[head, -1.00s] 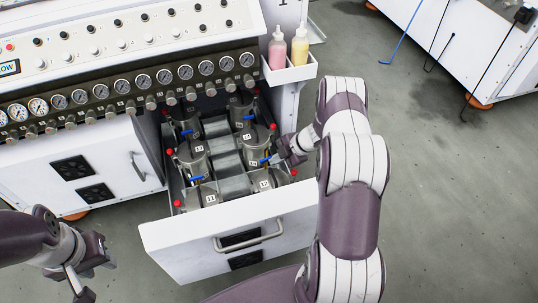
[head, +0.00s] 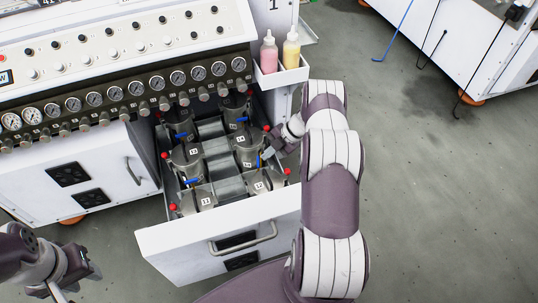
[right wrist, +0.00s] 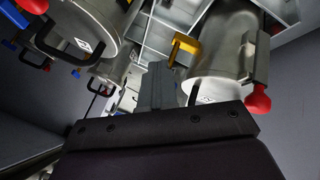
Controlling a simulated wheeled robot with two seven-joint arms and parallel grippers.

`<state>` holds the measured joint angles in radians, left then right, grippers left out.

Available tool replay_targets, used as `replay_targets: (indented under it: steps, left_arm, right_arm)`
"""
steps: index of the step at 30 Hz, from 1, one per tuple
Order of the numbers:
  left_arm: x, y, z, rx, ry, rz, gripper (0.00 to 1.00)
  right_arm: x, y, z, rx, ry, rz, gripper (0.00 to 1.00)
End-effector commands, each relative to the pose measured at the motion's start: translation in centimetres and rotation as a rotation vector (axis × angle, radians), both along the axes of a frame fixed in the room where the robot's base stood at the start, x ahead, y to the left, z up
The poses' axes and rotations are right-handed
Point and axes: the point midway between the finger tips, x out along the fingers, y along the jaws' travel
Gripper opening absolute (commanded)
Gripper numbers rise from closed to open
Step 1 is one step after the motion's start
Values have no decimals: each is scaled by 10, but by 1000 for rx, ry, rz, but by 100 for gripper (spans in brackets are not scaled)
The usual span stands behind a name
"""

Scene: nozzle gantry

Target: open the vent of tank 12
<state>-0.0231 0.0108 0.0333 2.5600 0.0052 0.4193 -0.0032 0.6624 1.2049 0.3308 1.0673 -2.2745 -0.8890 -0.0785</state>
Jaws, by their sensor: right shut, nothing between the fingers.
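The tanks carry blue levers (head: 191,182) and red knobs (head: 173,207). My right gripper (head: 267,154) is at the drawer's right side, beside a right-row tank (head: 247,157) with an upright blue lever (head: 258,160). In the right wrist view the right gripper (right wrist: 156,75) is shut and empty, near a tank (right wrist: 218,62) with a yellow handle (right wrist: 186,44) and a red knob (right wrist: 258,103). My left gripper (head: 88,272) is at lower left, its fingers unclear.
Above the drawer is a panel with a row of gauges (head: 94,98). A white holder (head: 281,75) with pink and yellow bottles stands at the drawer's back right. The drawer front has a handle (head: 243,241).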

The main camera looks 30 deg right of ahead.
Motion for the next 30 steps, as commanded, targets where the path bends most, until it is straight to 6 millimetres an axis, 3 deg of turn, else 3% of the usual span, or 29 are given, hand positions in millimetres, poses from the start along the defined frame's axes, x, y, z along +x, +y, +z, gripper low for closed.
replay_targets:
  steps: [30]
  left_arm:
    - [0,0,-14,0,0,0,38]
  right_arm:
    - [8,-14,0,0,1,0,0]
